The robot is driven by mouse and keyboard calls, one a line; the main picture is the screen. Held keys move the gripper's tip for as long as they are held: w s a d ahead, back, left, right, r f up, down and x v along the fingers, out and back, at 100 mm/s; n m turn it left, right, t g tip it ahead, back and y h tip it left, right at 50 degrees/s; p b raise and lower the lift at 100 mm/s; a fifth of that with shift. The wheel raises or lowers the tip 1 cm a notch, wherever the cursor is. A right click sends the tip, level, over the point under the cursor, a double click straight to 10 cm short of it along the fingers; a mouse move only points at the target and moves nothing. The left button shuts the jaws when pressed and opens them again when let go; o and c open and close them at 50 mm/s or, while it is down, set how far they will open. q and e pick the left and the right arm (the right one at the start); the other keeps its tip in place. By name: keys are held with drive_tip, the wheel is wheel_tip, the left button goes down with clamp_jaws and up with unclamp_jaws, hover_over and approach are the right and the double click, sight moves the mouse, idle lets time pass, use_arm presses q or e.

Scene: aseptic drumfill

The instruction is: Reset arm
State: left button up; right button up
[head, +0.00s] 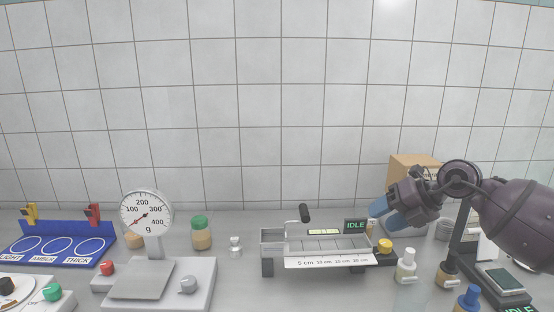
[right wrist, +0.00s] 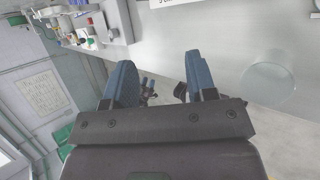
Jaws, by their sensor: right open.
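My right arm comes in from the right in the head view. Its gripper (head: 390,212) is raised above the right part of the bench, near the IDLE display and the tray-like device. In the right wrist view the two blue fingers of the right gripper (right wrist: 158,80) stand apart with nothing held between them.
A dial scale (head: 147,213) stands left of centre. A blue rack (head: 58,243) with circles is at the far left. A metal tray device (head: 315,245) is in the middle. Bottles (head: 405,266) stand at the right. A cardboard box (head: 412,168) is behind my right arm.

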drive_tip(key=s+a+f+m+t+y, duration=0.2)
drive_tip(key=s+a+m+t+y, duration=0.2)
drive_tip(key=s+a+y, duration=0.35)
drive_tip(key=s+d+f+m+t+h, duration=0.3)
drive_tip(key=s+d+f+m+h, duration=0.4)
drive_tip(key=m, duration=0.7)
drive_tip(key=s+d+f+m+t+h, duration=0.4)
drive_tip(key=f+m+h, duration=0.4)
drive_tip(key=m+h, duration=0.4)
drive_tip(key=s+f+m+g+y, duration=0.1)
drive_tip(key=s+f+m+g, duration=0.35)
drive_tip(key=s, duration=0.65)
drive_tip(key=s+f+m+g+y, duration=0.1)
drive_tip(key=s+f+g+y, duration=0.1)
drive_tip(key=s+f+g, duration=0.7)
drive_tip(key=w+f+n+t, duration=0.1)
drive_tip(key=w+f+t, duration=0.4)
drive_tip(key=t, duration=0.4)
drive_tip(key=shift+w+f, duration=0.3)
drive_tip(key=shift+f, duration=0.45)
